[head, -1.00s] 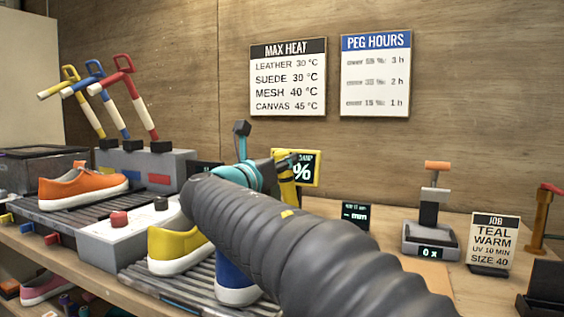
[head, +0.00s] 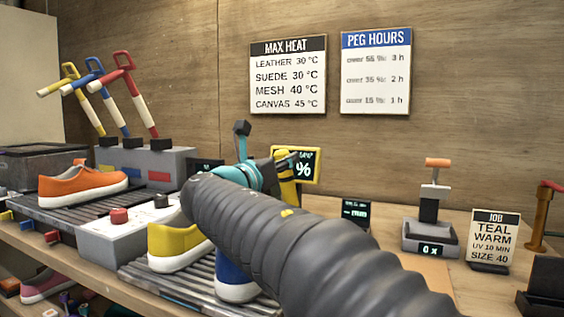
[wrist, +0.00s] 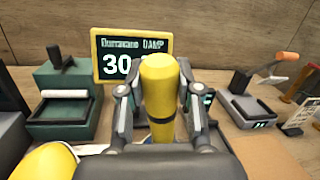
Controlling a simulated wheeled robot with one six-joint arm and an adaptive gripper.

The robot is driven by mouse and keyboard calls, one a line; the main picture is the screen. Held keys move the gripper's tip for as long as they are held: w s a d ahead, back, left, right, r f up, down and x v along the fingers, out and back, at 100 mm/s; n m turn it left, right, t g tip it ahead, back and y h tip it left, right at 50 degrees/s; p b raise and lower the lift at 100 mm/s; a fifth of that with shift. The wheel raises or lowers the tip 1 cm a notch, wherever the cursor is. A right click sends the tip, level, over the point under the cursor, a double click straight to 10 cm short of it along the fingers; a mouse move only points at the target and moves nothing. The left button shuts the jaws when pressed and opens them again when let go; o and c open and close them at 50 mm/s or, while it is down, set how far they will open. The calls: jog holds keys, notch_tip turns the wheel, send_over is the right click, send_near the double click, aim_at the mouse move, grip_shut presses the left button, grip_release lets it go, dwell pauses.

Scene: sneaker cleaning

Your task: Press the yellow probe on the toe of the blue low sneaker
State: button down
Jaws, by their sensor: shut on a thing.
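The yellow probe (wrist: 160,85) stands upright between the two fingers of my gripper (wrist: 160,105), which is shut on it. In the head view the probe (head: 287,180) shows partly behind my arm. The blue low sneaker (head: 233,278) is on the ribbed grey rack beside a yellow sneaker (head: 175,246). My arm covers most of the blue sneaker, including one end of it. The probe's lower tip is hidden in both views, so I cannot tell whether it touches the toe. A yellow-framed damp display (wrist: 132,55) stands behind the probe and shows a number starting with 30.
An orange sneaker (head: 82,185) stands on another rack at left, with a white control box (head: 125,240) in front. A green device (wrist: 62,100) stands left of the probe. A press-like gauge (head: 430,235) and a job card (head: 494,238) stand at right.

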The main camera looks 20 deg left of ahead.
notch_tip(320, 180, up, 3)
jog(key=p, duration=0.2)
jog(key=shift+f+p, duration=0.1)
jog(key=shift+p, duration=0.2)
jog(key=shift+r, duration=2.1)
